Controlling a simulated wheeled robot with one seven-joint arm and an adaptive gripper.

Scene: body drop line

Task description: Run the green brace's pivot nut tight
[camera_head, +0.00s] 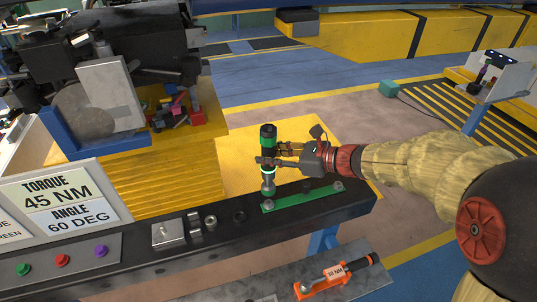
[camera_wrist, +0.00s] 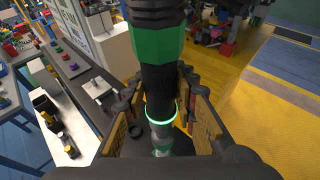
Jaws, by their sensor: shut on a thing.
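My gripper (camera_head: 270,160) is shut on an upright black-and-green driver tool (camera_head: 268,137). The tool also shows in the wrist view (camera_wrist: 158,60), between the two fingers, with a glowing pale green ring low on its body. The tool's lower end stands over the left end of the brace, at a round fitting (camera_head: 268,204). The pivot nut cannot be made out there; the tool's tip covers that spot. I cannot tell whether the tip is fully seated.
A sign (camera_head: 58,198) reads torque 45 NM, angle 60 deg. Left of the brace are a metal block (camera_head: 168,235) and several small round parts. An orange-and-black torque wrench marked 30 NM (camera_head: 335,277) lies on a lower shelf. An engine-like assembly (camera_head: 110,70) fills the upper left.

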